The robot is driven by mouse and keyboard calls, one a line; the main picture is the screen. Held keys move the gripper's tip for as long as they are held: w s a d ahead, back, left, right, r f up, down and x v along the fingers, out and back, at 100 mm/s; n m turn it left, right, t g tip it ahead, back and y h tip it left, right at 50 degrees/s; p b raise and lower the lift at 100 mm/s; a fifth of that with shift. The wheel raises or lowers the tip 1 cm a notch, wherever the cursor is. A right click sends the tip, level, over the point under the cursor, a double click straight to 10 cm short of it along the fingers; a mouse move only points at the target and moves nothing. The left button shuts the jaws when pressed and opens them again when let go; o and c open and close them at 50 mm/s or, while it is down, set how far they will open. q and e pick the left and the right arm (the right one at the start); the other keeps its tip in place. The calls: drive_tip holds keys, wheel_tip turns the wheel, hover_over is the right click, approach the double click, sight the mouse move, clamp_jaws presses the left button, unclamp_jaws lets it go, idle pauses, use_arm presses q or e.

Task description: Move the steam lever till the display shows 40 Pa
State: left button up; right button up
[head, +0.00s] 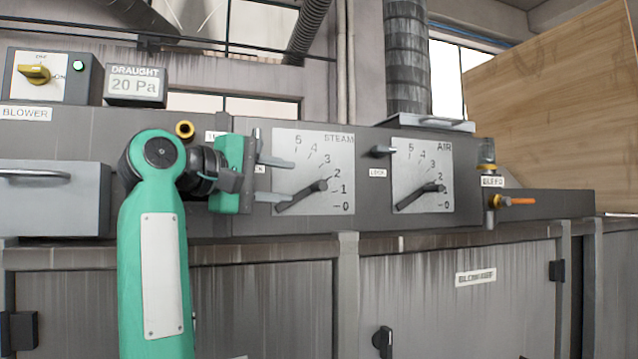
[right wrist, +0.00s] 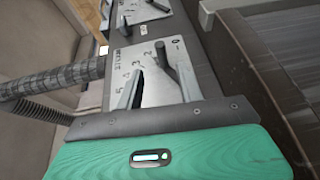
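The draught display (head: 136,86) at upper left reads 20 Pa. The steam dial (head: 290,142) is a pale plate marked 0 to 5. Its dark steam lever (head: 304,196) slants up to the right, with its knob end between the 1 and 2 marks. My right gripper (head: 292,180) is at the dial's left side, its two grey fingers apart and pointing right toward the lever. In the right wrist view my fingers (right wrist: 158,88) are also spread before the steam dial (right wrist: 122,62). I cannot tell whether a finger touches the lever. My left gripper is out of view.
The air dial (head: 409,150) with a similar lever stands to the right, with a lock knob (head: 382,152) at its upper left. A brass valve with an orange handle (head: 516,201) is farther right. The blower switch (head: 34,74) is at far left. Cabinet doors (head: 440,290) lie below.

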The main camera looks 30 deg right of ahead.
sight(316, 187)
drive_tip(key=d, duration=0.3)
drive_tip(key=w+d+p, duration=0.1)
drive_tip(key=d, duration=0.2)
drive_tip(key=w+d+p, duration=0.1)
drive_tip(key=d, duration=0.2)
drive_tip(key=shift+d+f, duration=0.35)
drive_tip(key=shift+f, duration=0.05)
drive_tip(key=shift+c, duration=0.5)
clamp_jaws()
